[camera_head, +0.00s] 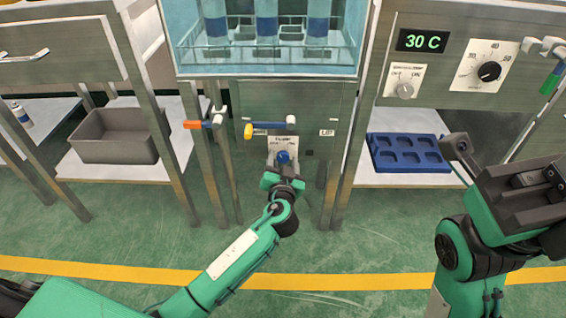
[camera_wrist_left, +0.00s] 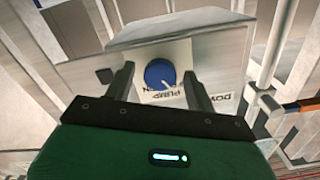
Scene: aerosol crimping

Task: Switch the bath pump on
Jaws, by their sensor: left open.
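The blue pump knob (camera_wrist_left: 160,74) sits on a light plate with upside-down PUMP lettering (camera_wrist_left: 172,94) in the left wrist view. Its white mark points down and right in that view. The knob also shows in the head view (camera_head: 284,157), below the water bath (camera_head: 265,62). My left gripper (camera_head: 284,172) is in front of it, open, with one finger to each side of the knob in the wrist view (camera_wrist_left: 160,84). I cannot tell whether the fingers touch it. My right gripper (camera_head: 500,170) is at the right of the head view, away from the pump; its finger gap is unclear.
A control panel (camera_head: 448,55) reads 30 C. A grey bin (camera_head: 115,140) and a blue tray (camera_head: 408,152) lie on low shelves. Steel legs flank the pump panel.

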